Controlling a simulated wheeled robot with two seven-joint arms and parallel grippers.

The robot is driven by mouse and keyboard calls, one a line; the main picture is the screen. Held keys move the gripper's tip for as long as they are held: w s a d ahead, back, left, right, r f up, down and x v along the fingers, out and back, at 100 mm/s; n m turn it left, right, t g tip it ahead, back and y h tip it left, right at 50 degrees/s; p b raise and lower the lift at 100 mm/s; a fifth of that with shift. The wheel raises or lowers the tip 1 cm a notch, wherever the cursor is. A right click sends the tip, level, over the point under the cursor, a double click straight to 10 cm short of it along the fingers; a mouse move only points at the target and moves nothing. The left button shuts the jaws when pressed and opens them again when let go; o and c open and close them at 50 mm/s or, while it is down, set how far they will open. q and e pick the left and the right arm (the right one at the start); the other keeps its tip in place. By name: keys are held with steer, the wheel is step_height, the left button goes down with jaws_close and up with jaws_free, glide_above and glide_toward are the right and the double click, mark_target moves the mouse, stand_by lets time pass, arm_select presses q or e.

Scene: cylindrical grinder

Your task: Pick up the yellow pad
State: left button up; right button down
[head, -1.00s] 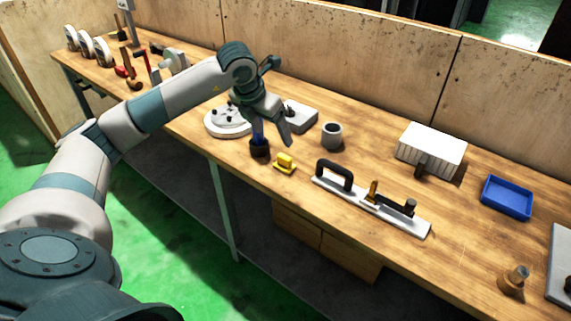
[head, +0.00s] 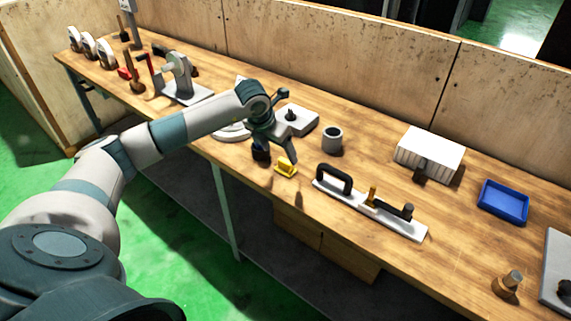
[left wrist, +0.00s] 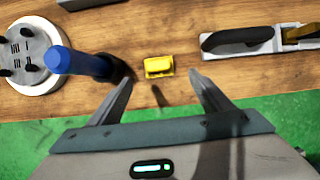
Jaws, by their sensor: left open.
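The yellow pad (head: 286,166) lies near the front edge of the wooden bench. In the left wrist view the yellow pad (left wrist: 159,67) sits ahead of the fingertips, between their lines. My left gripper (head: 279,160) is open and empty, above the bench and close to the pad; its two fingers show apart in the left wrist view (left wrist: 158,80). The head view does not clearly show the gap between fingers and pad. My right gripper is not in view.
A long bar with a black handle (head: 370,208) lies to the right. A grey cup (head: 332,139) stands behind.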

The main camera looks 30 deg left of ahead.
mark_target(285, 162)
arm_select(q)
steer(key=shift+p+x, duration=0.55)
steer(key=shift+x, duration=1.55)
steer(key=shift+w+f+p, duration=0.25)
steer(key=shift+f+p, duration=0.1)
steer(key=shift+p, duration=0.25)
steer(key=p+x, duration=0.2)
steer(key=x, duration=0.1)
steer(key=shift+w+a+f, duration=0.1)
steer(key=shift+w+f, duration=0.1)
steer(key=shift+f, duration=0.1)
steer(key=shift+w+f, duration=0.1)
steer(key=shift+f, duration=0.2)
steer(key=c, duration=1.2)
